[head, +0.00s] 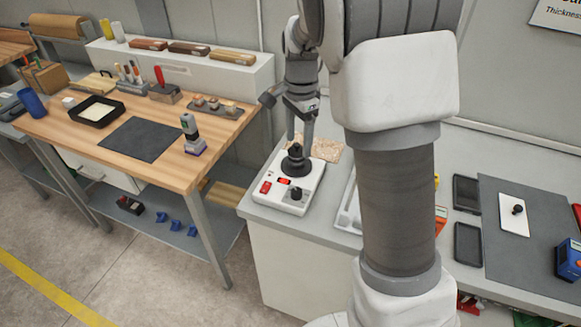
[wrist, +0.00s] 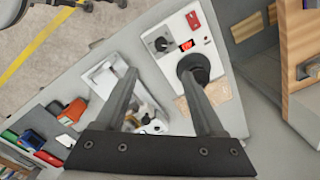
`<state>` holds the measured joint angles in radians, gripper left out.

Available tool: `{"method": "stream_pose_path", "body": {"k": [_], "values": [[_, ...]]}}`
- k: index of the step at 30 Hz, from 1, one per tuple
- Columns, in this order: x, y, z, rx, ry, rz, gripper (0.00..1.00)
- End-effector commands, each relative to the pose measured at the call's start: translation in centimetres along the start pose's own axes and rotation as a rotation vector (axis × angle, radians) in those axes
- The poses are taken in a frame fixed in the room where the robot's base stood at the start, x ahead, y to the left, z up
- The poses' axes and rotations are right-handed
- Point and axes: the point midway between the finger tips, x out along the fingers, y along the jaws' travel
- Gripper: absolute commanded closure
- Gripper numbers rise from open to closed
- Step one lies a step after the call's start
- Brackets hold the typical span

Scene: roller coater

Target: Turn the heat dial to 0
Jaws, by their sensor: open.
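A white device (head: 284,205) stands on the grey counter at its left end. On it are a small black dial (head: 296,193), a red lit display (head: 284,182), a red switch (head: 265,187) and a larger black round part with an upright top (head: 295,163). In the wrist view the small dial (wrist: 161,44) is left of the display (wrist: 186,45). I cannot read the dial's setting. My gripper (head: 300,143) is open and empty above the device, near the larger black part. In the wrist view the right fingertip of my gripper (wrist: 160,72) overlaps that part; I cannot tell if they touch.
A cork-like sheet (head: 327,149) lies behind the device, and a white tray (head: 348,212) lies to its right. A wooden workbench (head: 75,140) with tools stands to the left, across a gap. A dark mat (head: 540,235) lies at the counter's right.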

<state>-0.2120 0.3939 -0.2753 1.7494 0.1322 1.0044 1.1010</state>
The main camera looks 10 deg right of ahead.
Motion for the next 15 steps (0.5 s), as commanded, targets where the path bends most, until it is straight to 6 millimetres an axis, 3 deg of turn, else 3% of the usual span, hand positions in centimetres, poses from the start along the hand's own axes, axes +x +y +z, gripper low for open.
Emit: {"method": "stream_pose_path", "body": {"k": [8, 15], "values": [[2.0, -0.5, -0.1, 0.033, 0.001, 0.018, 0.29], [6.7, -0.3, -0.1, 0.032, 0.001, 0.019, 0.29]]}}
